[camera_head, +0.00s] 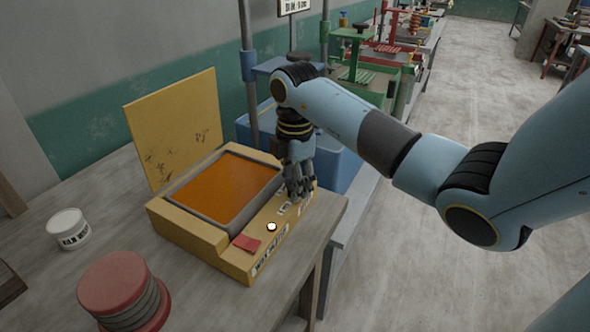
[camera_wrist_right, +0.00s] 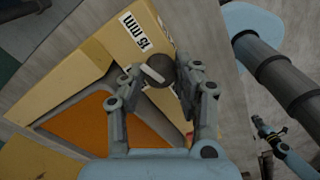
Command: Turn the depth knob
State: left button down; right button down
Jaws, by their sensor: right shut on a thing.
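The yellow machine (camera_head: 205,238) stands on the bench with an orange panel (camera_head: 226,187) in its top. My right gripper (camera_head: 298,188) reaches down onto the machine's right end. In the right wrist view a dark round knob (camera_wrist_right: 160,69) with a pale pointer bar sits between the fingertips of my right gripper (camera_wrist_right: 157,77), which is shut on it. A white label (camera_wrist_right: 135,31) with black print is beside the knob. In the head view the gripper hides the knob. My left gripper is in neither view.
A red rocker switch (camera_head: 246,243) and a lit round lamp (camera_head: 271,227) are on the machine's front strip. A yellow lid panel (camera_head: 176,128) stands behind it. A white tub (camera_head: 69,229) and a red spool (camera_head: 118,287) are on the bench (camera_head: 110,190) at left.

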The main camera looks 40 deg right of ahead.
jog(key=shift+s+f+m+p, duration=0.1)
jog(key=shift+m+p, duration=0.55)
jog(key=shift+m, duration=0.85)
jog(key=c, duration=1.2)
grip_release()
jog(key=shift+r, duration=0.35)
notch_tip(320, 180, up, 11)
jog(key=shift+r, duration=0.1)
